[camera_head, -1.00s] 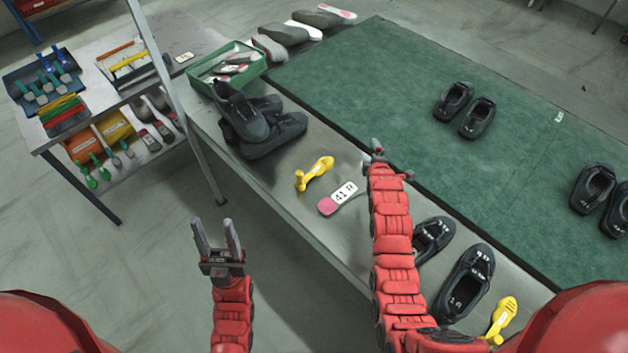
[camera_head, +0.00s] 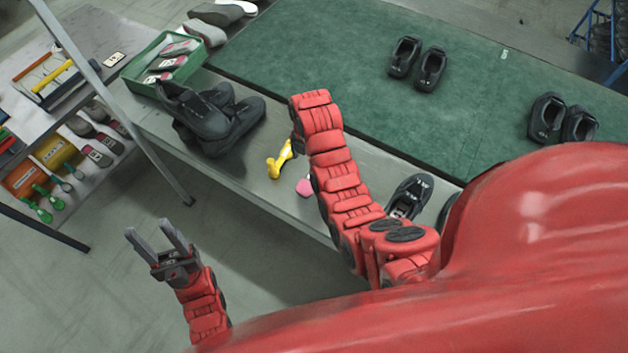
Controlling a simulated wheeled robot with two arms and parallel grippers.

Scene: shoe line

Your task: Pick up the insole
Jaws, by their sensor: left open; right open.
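The pink end of the insole (camera_head: 304,187) shows on the grey table ledge, just left of my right arm. The rest of it is hidden behind that arm. A yellow shoe tree (camera_head: 279,161) lies to its upper left, partly beside the arm. My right arm reaches over the ledge, and its gripper is hidden behind the arm's own red links. My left gripper (camera_head: 150,228) is open and empty over the floor, left of and below the table edge, well away from the insole.
Black shoes (camera_head: 222,121) sit on the ledge at left, near a green bin (camera_head: 136,84) of insoles. Another black shoe (camera_head: 409,197) is right of my arm. Shoe pairs stand on the green mat (camera_head: 330,60). A tool shelf is at left.

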